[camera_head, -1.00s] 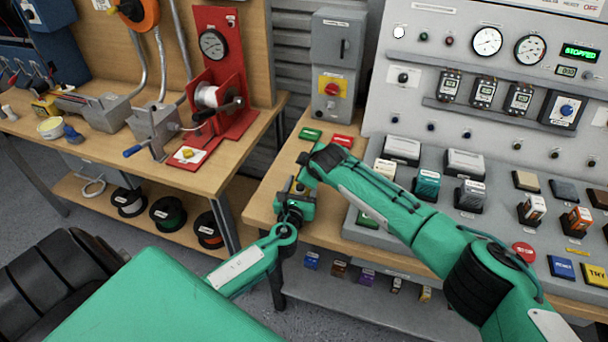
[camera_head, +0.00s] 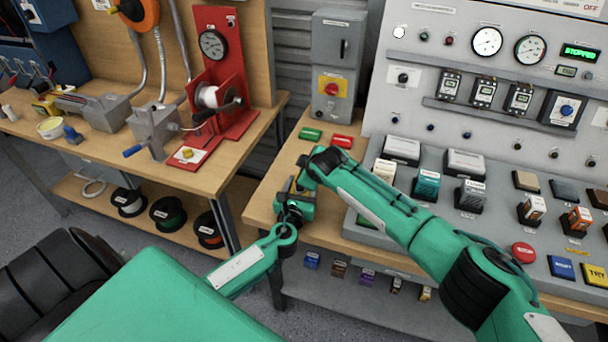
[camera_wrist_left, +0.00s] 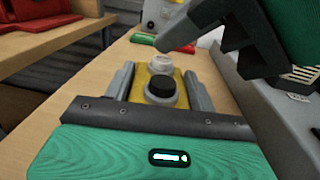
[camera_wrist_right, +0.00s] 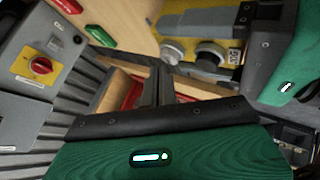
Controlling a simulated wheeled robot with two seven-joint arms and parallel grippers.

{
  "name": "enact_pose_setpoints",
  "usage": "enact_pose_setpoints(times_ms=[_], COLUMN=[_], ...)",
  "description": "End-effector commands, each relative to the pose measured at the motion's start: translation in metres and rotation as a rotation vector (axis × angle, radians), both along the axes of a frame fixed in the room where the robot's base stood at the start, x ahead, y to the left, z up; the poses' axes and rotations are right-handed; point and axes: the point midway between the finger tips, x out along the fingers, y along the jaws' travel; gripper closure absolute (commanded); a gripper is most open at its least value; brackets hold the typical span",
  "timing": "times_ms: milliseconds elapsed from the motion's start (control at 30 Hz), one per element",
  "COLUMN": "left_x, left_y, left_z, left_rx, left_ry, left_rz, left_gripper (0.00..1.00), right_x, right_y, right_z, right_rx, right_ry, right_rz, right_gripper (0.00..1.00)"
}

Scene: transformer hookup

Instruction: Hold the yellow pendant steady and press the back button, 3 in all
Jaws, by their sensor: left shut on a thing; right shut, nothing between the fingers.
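The yellow pendant (camera_wrist_left: 139,88) is between the fingers of my left gripper (camera_wrist_left: 158,82), which is shut on it. The pendant has a black button (camera_wrist_left: 160,88) nearer the left wrist camera and a pale button (camera_wrist_left: 161,63) farther off. My right gripper (camera_wrist_right: 161,78) is shut and empty. Its fingertips are close to the pale button (camera_wrist_right: 172,52); I cannot tell whether they touch. The black button also shows in the right wrist view (camera_wrist_right: 210,55).
A green block (camera_head: 311,134) and a red block (camera_head: 342,141) lie on the bench just behind the grippers. The grey control console (camera_head: 470,140) stands to the right, with a red button (camera_head: 523,252). A grey switch box (camera_head: 338,60) is behind. A gap separates the left workbench (camera_head: 215,178).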

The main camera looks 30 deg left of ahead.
Motion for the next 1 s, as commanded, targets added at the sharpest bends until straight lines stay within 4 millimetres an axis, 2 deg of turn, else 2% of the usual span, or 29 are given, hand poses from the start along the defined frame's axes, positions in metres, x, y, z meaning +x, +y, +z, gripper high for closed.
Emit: enact_pose_setpoints(times_ms=[1000], left_x=[-0.0001], left_y=[0.0000], left_z=[-0.0002], left_rx=[0.000], left_ry=[0.000], left_rz=[0.000], left_gripper=[0.75], right_x=[0.0003], right_y=[-0.0002], right_z=[-0.0085], right_rx=[0.000], right_ry=[0.001], right_rz=[-0.001], right_gripper=[1.00])
